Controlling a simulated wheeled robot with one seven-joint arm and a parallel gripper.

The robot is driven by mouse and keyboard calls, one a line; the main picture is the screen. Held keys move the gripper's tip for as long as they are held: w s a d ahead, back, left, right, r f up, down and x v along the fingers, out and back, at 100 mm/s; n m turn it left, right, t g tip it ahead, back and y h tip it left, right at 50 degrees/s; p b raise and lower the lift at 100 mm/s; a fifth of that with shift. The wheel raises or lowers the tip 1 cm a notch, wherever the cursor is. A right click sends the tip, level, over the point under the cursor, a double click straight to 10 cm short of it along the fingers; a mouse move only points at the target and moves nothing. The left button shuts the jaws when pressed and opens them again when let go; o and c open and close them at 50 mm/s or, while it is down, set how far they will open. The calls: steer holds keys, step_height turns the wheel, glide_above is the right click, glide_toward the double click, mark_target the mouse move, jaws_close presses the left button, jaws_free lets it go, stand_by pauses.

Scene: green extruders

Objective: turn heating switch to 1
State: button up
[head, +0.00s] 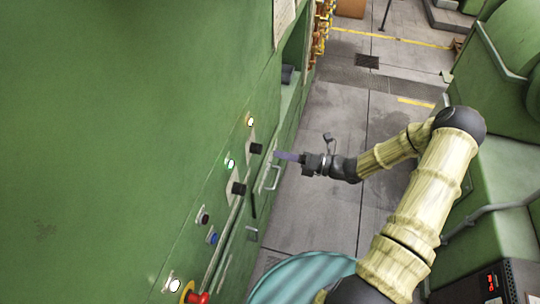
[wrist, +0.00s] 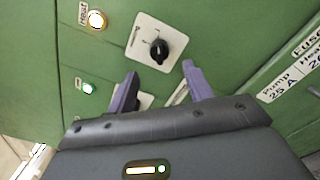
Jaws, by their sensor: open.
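A black rotary knob on a square white plate (wrist: 158,50) is on the green panel. It lies just beyond the fingertips in the wrist view, near a lit yellowish lamp (wrist: 97,19) whose small label seems to read "Heat". This looks like the heating switch; it also shows in the head view (head: 256,148). Its pointer setting is too small to read surely. My gripper (wrist: 160,70), with two purple fingers, is open and empty, pointing at the panel. In the head view my gripper (head: 281,155) is just right of the knob, seemingly not touching it.
A second black knob (head: 238,188) and a green lamp (head: 230,163) sit lower on the panel. A metal handle (head: 272,178) is below my gripper. A red button (head: 197,298) is at the bottom. Grey floor (head: 330,220) lies right; green machinery (head: 505,165) stands beyond my arm.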

steer(key=b+v, duration=0.3)
steer(key=v, duration=0.7)
steer(key=shift+d, duration=0.2)
steer(key=shift+s, duration=0.1)
steer(key=s+a+f+n+g+h+b, duration=0.15)
steer(key=s+a+n+g+h, duration=0.35)
steer(key=s+n+g+h, duration=0.65)
step_height(320, 180, up, 7)
steer(key=s+d+n+t+h, duration=0.1)
steer(key=n+t+h, duration=0.4)
steer(key=n, duration=1.5)
steer(key=d+t, duration=0.1)
steer(key=t, duration=0.2)
steer(key=shift+r+n+b, duration=0.2)
steer(key=shift+n+b, duration=0.1)
steer(key=shift+n, duration=0.05)
steer(key=shift+s+h, duration=0.1)
steer(key=shift+h, duration=0.15)
